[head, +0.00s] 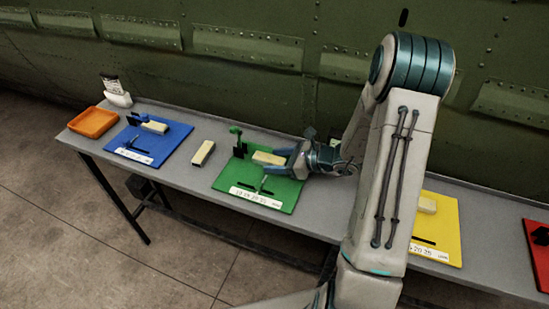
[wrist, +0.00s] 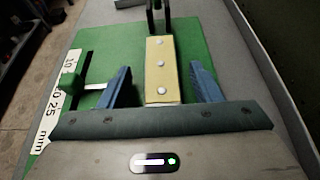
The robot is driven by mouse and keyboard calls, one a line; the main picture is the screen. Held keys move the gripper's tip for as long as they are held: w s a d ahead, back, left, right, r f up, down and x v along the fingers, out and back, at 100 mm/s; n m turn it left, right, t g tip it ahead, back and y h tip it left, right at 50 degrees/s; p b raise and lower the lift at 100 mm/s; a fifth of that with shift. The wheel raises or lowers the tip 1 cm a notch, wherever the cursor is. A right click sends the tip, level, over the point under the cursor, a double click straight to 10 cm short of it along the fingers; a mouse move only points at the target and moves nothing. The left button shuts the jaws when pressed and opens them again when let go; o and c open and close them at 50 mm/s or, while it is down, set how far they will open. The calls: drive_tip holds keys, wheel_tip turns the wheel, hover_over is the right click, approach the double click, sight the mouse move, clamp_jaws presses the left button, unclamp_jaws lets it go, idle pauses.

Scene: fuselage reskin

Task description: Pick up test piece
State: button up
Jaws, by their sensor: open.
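A cream block with several round studs (wrist: 162,68) lies on the green board (head: 227,177), its far end at a dark upright clamp or stop (wrist: 157,12). The block also shows in the head view (head: 266,158). My gripper (wrist: 160,75) is open, its blue fingers on either side of the block's near end. Gaps show between fingers and block; no contact is visible. In the head view my gripper (head: 283,160) is low over the right part of the green board. Similar pale blocks are on the blue board (head: 155,127), loose on the table (head: 203,153), and on the yellow board (head: 427,205).
The grey table (head: 185,175) runs along a green riveted fuselage wall (head: 230,90). An orange tray (head: 93,122) and a white holder (head: 117,97) stand at the left end. A red board (head: 537,240) is at the far right. A green-knobbed slider (wrist: 72,84) stands left of the gripper.

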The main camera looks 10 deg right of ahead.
drive_tip(key=shift+w+a+f, duration=0.1)
drive_tip(key=shift+w+a, duration=0.05)
drive_tip(key=c, duration=1.1)
